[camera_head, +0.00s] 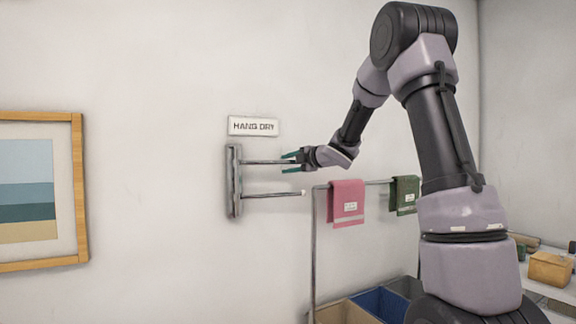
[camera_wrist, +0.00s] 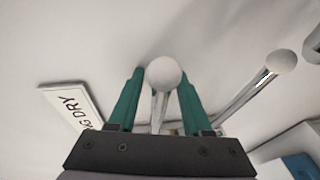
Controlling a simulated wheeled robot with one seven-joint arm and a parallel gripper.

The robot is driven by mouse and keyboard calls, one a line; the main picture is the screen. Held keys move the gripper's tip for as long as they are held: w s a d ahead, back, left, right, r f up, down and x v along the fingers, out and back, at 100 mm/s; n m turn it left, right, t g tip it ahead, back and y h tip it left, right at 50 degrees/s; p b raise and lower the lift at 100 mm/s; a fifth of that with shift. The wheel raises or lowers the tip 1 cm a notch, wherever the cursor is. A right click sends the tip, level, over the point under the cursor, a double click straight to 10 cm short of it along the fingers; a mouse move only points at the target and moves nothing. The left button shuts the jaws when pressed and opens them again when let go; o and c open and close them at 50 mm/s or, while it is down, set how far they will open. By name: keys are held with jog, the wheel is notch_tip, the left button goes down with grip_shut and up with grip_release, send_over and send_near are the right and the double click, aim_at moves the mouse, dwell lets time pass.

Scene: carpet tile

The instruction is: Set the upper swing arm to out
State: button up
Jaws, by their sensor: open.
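A grey wall bracket (camera_head: 234,181) under the sign carries two thin metal swing arms. In the head view both run to the right from it. The upper swing arm (camera_head: 262,162) ends at my gripper (camera_head: 290,162). In the wrist view the upper arm's white ball end (camera_wrist: 164,73) sits between the green fingers of my gripper (camera_wrist: 161,85). The fingers are open, one on each side; whether either touches the ball I cannot tell. The lower swing arm (camera_head: 270,195) is below, and its ball end (camera_wrist: 281,62) shows at the right in the wrist view.
A "HANG DRY" sign (camera_head: 253,126) is on the wall just above. A rail with a pink towel (camera_head: 347,202) and a green towel (camera_head: 404,194) stands to the right, with bins (camera_head: 378,303) below. A framed picture (camera_head: 76,190) hangs at the left.

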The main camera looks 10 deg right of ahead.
grip_shut()
dwell(1.4)
